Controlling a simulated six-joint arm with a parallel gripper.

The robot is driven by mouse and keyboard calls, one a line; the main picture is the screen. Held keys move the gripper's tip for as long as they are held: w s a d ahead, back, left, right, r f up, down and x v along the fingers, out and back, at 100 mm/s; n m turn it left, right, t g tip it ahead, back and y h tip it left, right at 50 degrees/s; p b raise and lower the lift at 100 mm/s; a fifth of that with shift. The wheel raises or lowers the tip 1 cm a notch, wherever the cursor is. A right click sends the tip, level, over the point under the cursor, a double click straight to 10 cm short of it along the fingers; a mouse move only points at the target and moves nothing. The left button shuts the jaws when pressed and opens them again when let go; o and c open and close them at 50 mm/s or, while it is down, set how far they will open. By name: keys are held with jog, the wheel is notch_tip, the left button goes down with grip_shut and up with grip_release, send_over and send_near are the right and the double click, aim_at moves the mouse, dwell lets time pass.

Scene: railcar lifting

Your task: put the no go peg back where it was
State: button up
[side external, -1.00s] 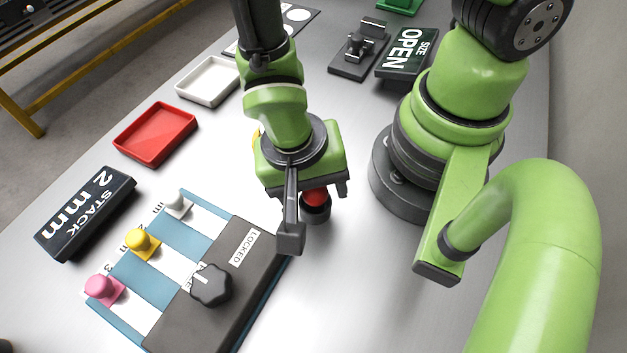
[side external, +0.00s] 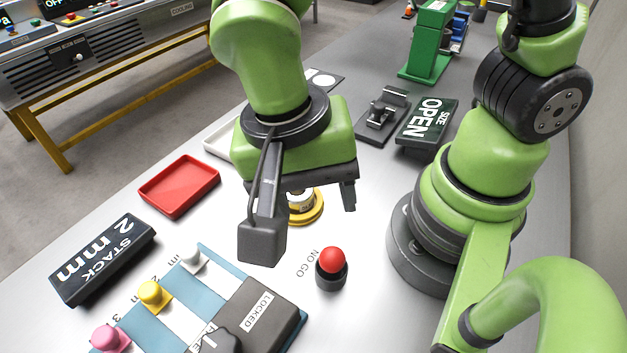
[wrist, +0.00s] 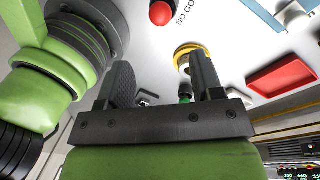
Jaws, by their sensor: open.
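The no go peg, with a red ball top (side external: 332,260), stands upright in a black round holder (side external: 331,279) beside the "NO GO" lettering in the side external view. The red top also shows at the upper edge of the wrist view (wrist: 162,13). My gripper (side external: 301,190) is open and empty, above the table and apart from the peg, on its far side. A yellow ring with a white centre (side external: 307,209) is partly hidden behind my gripper; it shows in the wrist view too (wrist: 183,51).
A blue and white stepped block with a dark "LOCKED" box (side external: 262,306) and coloured knobs stands at front left. A red tray (side external: 180,186), a "STACK 2 mm" sign (side external: 103,260) and an "OPEN" sign (side external: 428,122) lie around. A small green part (wrist: 186,90) shows beside a finger.

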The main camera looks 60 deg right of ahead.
jog(key=d+r+n+t+y, duration=0.3)
jog(key=d+r+n+t, duration=0.3)
jog(key=d+r+t, duration=0.3)
jog(key=d+r, duration=0.3)
jog(key=r, duration=0.3)
jog(key=shift+s+d+r+n, duration=0.15)
jog(key=shift+s+r+n, duration=0.1)
jog(key=shift+n, duration=0.15)
